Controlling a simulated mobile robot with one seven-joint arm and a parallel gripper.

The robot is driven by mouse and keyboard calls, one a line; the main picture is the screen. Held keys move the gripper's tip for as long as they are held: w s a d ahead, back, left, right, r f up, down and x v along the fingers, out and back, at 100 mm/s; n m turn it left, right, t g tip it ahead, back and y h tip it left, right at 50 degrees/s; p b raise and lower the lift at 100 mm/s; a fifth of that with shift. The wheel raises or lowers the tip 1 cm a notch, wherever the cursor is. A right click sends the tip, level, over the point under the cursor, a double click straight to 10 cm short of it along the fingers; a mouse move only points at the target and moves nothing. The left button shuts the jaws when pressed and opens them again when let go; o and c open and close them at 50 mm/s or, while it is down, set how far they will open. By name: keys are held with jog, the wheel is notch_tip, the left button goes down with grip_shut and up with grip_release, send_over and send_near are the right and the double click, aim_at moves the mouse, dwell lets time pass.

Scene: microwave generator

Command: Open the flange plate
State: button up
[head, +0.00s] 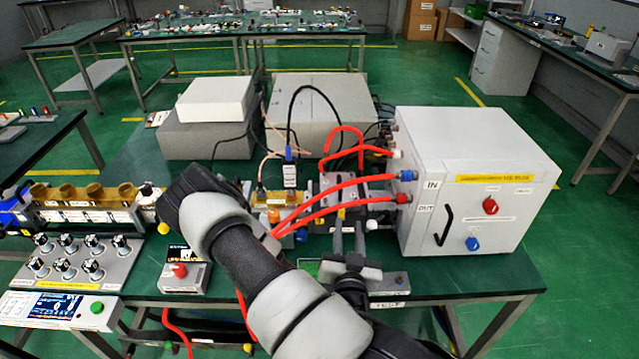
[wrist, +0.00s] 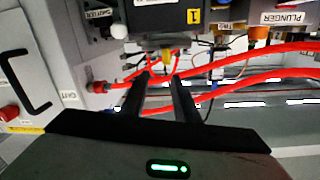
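My gripper (head: 349,224) is in front of the middle of the bench apparatus, its two dark fingers pointing at a grey block (head: 343,190) between the waveguide parts and the white box. The fingers also show in the wrist view (wrist: 158,78), apart with a gap between them and nothing held. Past their tips is a dark block (wrist: 165,18) with a yellow "1" label and a small yellow part (wrist: 166,57) below it. I cannot tell for sure which part is the flange plate, or whether the fingertips touch anything.
Red hoses (head: 330,203) run from the white box (head: 470,170) across the apparatus, close to my gripper. The box has a black handle (head: 444,226). A knob panel (head: 80,262) and a small box with a red knob (head: 180,275) stand left. The bench's front right is clear.

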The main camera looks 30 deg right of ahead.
jog(key=a+n, duration=0.1)
jog(key=t+b, duration=0.1)
jog(key=b, duration=0.9)
send_near(341, 189)
jog(key=shift+y, duration=0.4)
jog(key=x, duration=0.2)
jog(key=f+x, duration=0.1)
jog(key=x, duration=0.1)
jog(key=shift+w+d, duration=0.2)
jog(key=shift+w, duration=0.1)
jog(key=w+b, duration=0.1)
jog(key=b, duration=0.3)
jog(key=shift+w+d, duration=0.1)
jog(key=shift+d, duration=0.25)
jog(key=b, duration=0.4)
jog(key=shift+w+d, duration=0.15)
jog(key=shift+d, duration=0.1)
jog(key=shift+r+x, duration=0.2)
jog(key=shift+x, duration=1.25)
jog(key=shift+r+x, duration=0.2)
jog(key=shift+x, duration=1.25)
grip_shut()
